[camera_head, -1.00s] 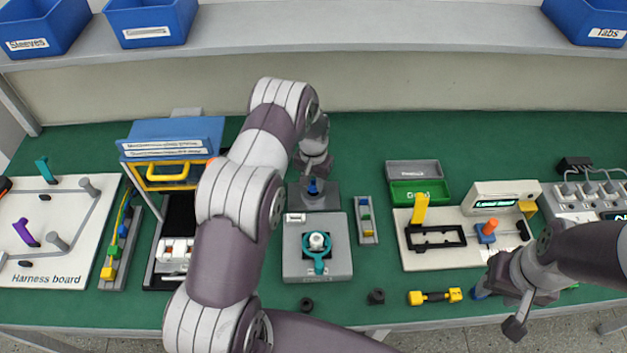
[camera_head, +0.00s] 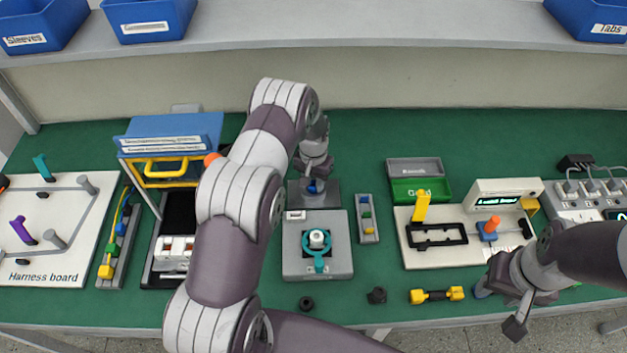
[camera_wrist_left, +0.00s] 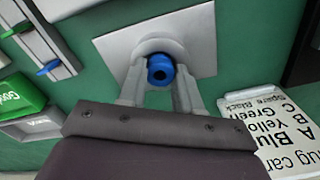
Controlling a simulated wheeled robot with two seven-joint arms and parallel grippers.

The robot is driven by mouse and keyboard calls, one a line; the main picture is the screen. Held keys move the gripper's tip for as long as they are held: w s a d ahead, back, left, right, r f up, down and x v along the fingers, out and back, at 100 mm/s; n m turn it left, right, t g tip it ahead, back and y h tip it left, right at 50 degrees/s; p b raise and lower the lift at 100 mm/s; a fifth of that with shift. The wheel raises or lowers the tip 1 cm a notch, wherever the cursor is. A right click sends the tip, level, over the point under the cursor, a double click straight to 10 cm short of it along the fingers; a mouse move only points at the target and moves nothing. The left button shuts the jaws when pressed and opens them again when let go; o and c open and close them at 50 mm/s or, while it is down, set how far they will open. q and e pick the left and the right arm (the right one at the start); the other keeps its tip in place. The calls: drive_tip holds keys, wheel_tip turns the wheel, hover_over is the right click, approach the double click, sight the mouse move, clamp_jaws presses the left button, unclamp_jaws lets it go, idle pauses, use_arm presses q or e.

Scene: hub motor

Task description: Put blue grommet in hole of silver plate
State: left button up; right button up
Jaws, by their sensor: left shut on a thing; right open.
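The blue grommet (camera_head: 316,187) is at the silver plate (camera_head: 329,200) at the back middle of the bench. My left gripper (camera_head: 316,181) is over the plate and shut on the grommet. In the left wrist view the grommet (camera_wrist_left: 160,69) sits between my two fingertips, in front of a rounded upright part of the plate (camera_wrist_left: 199,50). The plate's hole is hidden, so I cannot tell whether the grommet is seated in it. My right gripper (camera_head: 516,318) is open and empty at the front right edge of the bench.
A grey fixture with a teal ring (camera_head: 318,258) stands just in front of the plate. A narrow tray of coloured parts (camera_head: 367,218) is to its right. Two dark rings and a yellow-ended part (camera_head: 436,295) lie near the front edge. Bare green bench lies behind the plate.

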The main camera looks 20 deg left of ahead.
use_arm(q)
drive_tip(key=o, duration=1.1)
drive_tip(key=shift+r, duration=0.1)
wheel_tip(320, 180, up, 12)
drive_tip(key=shift+r+b, duration=0.25)
drive_tip(key=shift+b, duration=1)
